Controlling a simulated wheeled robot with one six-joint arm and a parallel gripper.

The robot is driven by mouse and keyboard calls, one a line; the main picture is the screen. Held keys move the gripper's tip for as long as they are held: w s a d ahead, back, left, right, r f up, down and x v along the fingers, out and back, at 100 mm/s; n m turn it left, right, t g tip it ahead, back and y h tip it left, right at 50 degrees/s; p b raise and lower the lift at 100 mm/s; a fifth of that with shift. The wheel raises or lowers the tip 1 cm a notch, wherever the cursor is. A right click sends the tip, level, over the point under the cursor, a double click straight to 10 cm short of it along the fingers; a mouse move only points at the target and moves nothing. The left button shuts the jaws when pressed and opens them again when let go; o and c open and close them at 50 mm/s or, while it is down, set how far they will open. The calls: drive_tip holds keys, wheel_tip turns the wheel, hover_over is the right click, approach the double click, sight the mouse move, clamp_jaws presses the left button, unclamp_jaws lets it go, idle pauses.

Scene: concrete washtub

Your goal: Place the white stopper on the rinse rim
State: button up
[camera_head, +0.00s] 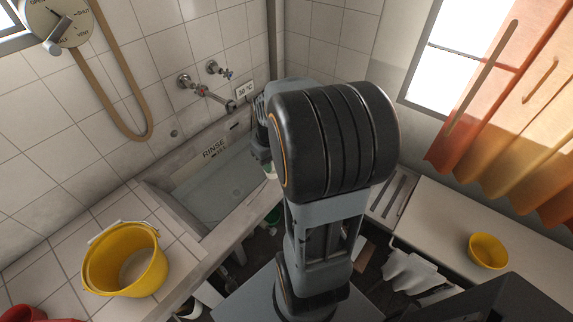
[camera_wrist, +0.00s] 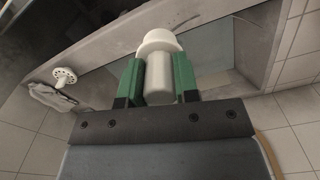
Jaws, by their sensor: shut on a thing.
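The white stopper (camera_wrist: 158,72) has a wide rounded top and a narrower body. In the wrist view my gripper (camera_wrist: 158,82) is shut on its body between two green fingers. The stopper is in front of the rim of the rinse basin (camera_wrist: 232,17); I cannot tell whether it touches the rim. In the head view the rinse basin (camera_head: 228,197) is marked RINSE and holds water. My gripper there (camera_head: 268,172) is over the basin's right part and mostly hidden by my arm. Only a small pale part of the stopper shows there.
A yellow bucket (camera_head: 125,262) stands on the tiled ledge at left. A yellow bowl (camera_head: 488,251) is on the right counter. Taps (camera_head: 207,90) project from the wall above the basin. In the wrist view, a white disc with holes (camera_wrist: 65,76) is at left near a grey cloth (camera_wrist: 55,97).

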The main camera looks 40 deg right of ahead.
drive_tip(key=s+a+f, duration=0.3)
drive_tip(key=s+f, duration=0.1)
drive_tip(key=s, duration=0.2)
drive_tip(key=shift+n, duration=0.5)
drive_tip(key=w+d+f, duration=0.2)
drive_tip(key=w+f, duration=0.1)
drive_tip(key=w, duration=0.1)
drive_tip(key=w+d+f+p, duration=0.1)
drive_tip(key=w+d+f, duration=0.1)
drive_tip(key=w+f, duration=0.1)
drive_tip(key=w+d+f, duration=0.2)
drive_tip(key=w+f, duration=0.1)
drive_tip(key=w, duration=0.1)
drive_tip(key=shift+w+f+p, duration=0.1)
drive_tip(key=shift+w+p, duration=0.25)
drive_tip(key=shift+w, duration=0.05)
drive_tip(key=shift+w+f, duration=0.2)
drive_tip(key=shift+f, duration=0.1)
drive_tip(key=shift+w+d+f, duration=0.1)
drive_tip(key=shift+f, duration=1.55)
drive_tip(key=shift+f, duration=0.1)
drive_tip(key=shift+f, duration=0.15)
drive_tip(key=o, duration=0.9)
